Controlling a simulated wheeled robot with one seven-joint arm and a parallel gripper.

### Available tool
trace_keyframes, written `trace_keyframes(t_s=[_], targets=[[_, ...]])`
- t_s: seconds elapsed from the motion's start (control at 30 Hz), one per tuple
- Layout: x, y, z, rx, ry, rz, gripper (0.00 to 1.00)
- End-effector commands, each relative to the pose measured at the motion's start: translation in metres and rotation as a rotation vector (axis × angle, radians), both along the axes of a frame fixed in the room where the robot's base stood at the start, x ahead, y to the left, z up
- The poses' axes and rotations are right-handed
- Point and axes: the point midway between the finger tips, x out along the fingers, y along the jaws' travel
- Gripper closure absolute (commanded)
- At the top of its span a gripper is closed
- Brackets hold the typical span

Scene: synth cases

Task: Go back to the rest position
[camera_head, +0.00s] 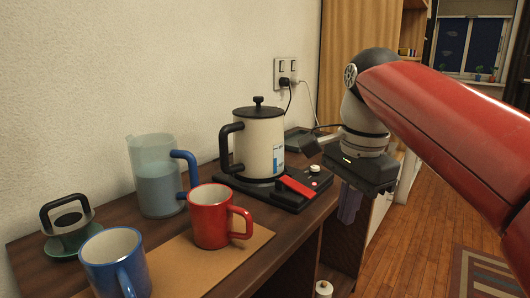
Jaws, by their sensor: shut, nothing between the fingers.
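My gripper (348,207) hangs from the end of my red arm, at the right of the counter. Its fingers point down just off the counter's edge, partly in shadow, and look closed with nothing held. The cream kettle (259,145) with black lid and handle stands upright on its dark base, left of my gripper and apart from it. The base (290,204) has a red lever and a small white knob.
On the brown counter (30,255) stand a water jug (155,175) with blue handle, a red mug (208,216), a blue mug (113,262) and a dark-handled item (70,222) on a green saucer. A wall socket (286,74) holds plugs. Wooden floor (420,240) is open at right.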

Motion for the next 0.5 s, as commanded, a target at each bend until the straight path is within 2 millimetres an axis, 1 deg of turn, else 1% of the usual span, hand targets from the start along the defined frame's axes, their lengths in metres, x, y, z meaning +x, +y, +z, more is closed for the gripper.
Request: trace_keyframes(t_s=[0.03, 0.17, 0.27, 0.3, 0.37, 0.4, 0.5], targets=[[-0.006, -0.007, -0.009, 0.015, -0.017, 0.050, 1.00], [-0.023, -0.018, -0.037, 0.035, -0.094, 0.236, 1.00], [-0.045, -0.023, -0.068, 0.015, -0.189, 0.430, 1.00], [-0.056, -0.023, -0.082, -0.008, -0.232, 0.513, 1.00], [-0.070, -0.022, -0.103, -0.056, -0.290, 0.633, 1.00], [-0.079, -0.021, -0.117, -0.094, -0.320, 0.706, 1.00], [-0.096, -0.019, -0.149, -0.195, -0.374, 0.857, 1.00]])
